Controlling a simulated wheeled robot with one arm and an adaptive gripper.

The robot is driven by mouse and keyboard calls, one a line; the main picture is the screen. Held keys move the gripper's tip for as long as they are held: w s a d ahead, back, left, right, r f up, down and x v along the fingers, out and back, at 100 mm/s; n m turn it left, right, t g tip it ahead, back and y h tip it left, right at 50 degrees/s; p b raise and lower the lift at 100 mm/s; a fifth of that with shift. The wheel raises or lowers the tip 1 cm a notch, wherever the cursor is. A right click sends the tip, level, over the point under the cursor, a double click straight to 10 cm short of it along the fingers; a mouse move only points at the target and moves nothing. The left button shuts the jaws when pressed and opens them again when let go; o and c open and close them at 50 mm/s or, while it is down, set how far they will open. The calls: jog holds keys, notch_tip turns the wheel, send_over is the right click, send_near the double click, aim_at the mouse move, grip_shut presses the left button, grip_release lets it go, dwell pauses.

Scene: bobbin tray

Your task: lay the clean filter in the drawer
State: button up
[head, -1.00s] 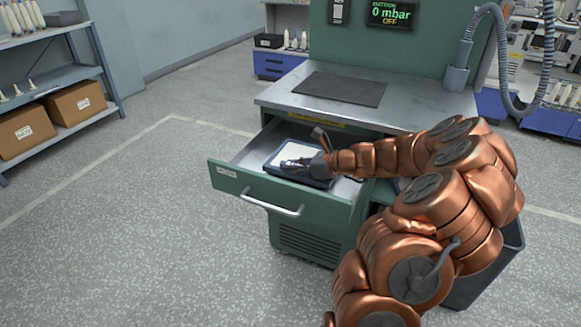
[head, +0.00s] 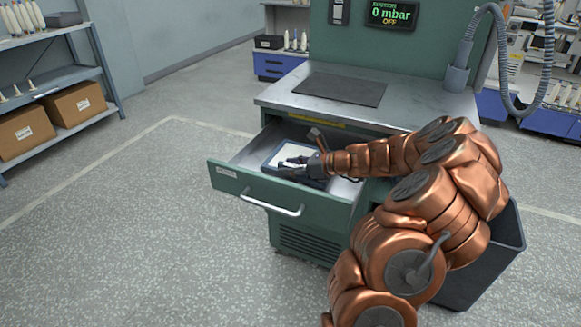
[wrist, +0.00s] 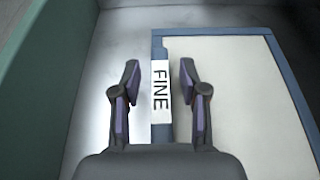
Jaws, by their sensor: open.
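The clean filter (head: 290,152) is a white panel in a blue frame. It lies in the open drawer (head: 228,178) of the green cabinet. In the wrist view the filter (wrist: 240,90) shows a white label reading FINE on its left frame edge. My gripper (head: 285,167) is over the filter inside the drawer. In the wrist view my gripper (wrist: 158,78) is open, one finger on each side of the labelled edge. Neither finger presses on the label. Part of the filter is hidden under the gripper.
The worktop (head: 420,105) above the drawer holds a dark mat (head: 340,88). A display (head: 390,13) reads 0 mbar OFF. A grey bin (head: 490,265) stands at the right. A shelf with cardboard boxes (head: 75,103) is at the left. The floor in front of the drawer is clear.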

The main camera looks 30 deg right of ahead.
jog(key=shift+s+d+r, duration=0.3)
jog(key=shift+s+r, duration=0.05)
jog(key=shift+s, duration=0.05)
notch_tip(320, 180, up, 4)
jog(key=p, duration=0.1)
send_over(326, 183)
dwell(0.6)
